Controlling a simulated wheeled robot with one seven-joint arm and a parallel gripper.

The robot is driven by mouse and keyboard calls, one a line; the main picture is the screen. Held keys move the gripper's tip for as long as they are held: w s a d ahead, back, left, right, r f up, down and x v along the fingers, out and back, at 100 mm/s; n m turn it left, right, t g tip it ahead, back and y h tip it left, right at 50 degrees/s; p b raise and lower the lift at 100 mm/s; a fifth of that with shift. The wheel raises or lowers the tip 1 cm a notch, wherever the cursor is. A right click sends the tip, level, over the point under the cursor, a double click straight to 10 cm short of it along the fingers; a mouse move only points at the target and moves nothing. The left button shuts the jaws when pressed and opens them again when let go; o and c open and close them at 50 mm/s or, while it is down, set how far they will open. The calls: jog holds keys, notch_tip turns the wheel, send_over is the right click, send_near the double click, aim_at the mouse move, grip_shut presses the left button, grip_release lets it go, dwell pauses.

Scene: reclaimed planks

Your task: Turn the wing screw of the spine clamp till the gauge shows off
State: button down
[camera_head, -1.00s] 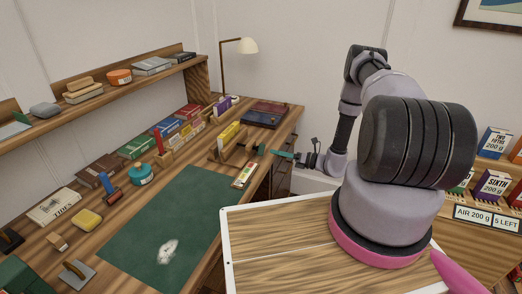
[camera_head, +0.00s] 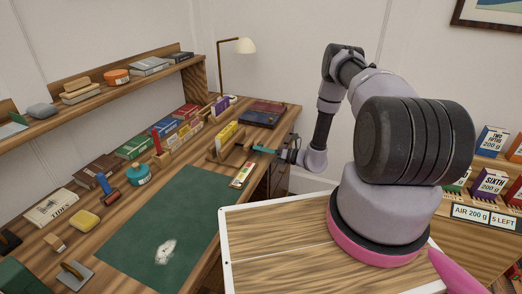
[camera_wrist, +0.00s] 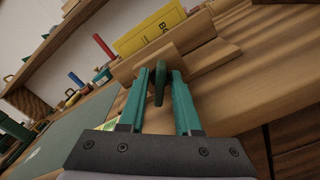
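The spine clamp (camera_head: 238,158) is a wooden press on the desk's right side, with a yellow book (camera_head: 227,134) standing in it. In the wrist view the clamp's wooden jaw (camera_wrist: 192,32) and the yellow book (camera_wrist: 150,30) are close ahead. The dark green wing screw (camera_wrist: 159,84) points toward me from the jaw. My gripper (camera_wrist: 159,76) is open, its teal fingers on either side of the wing screw, with small gaps seeming to show. In the head view my gripper (camera_head: 262,150) is at the clamp's right. A pale card with coloured marks (camera_head: 242,175), possibly the gauge, lies in front; its reading is too small to tell.
A green mat (camera_head: 175,225) covers the desk's middle. Dark flat books (camera_head: 262,114) lie beyond the clamp. The desk's right edge runs below my gripper.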

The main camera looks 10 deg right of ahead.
jog(key=shift+n, duration=0.4)
jog(key=n, duration=0.2)
jog(key=shift+n, duration=0.4)
jog(key=n, duration=0.3)
jog(key=shift+s+n, duration=0.1)
jog(key=shift+n, duration=0.2)
jog(key=n, duration=0.3)
jog(key=shift+n, duration=0.3)
jog(key=n, duration=0.3)
jog(key=shift+n, duration=0.3)
jog(key=n, duration=0.3)
jog(key=shift+s+n, duration=0.1)
jog(key=shift+n, duration=0.3)
jog(key=n, duration=0.3)
jog(key=shift+a+f+n, duration=0.1)
jog(key=shift+n, duration=0.2)
jog(key=n, duration=0.4)
jog(key=shift+f+n, duration=0.1)
jog(key=shift+n, duration=1.7)
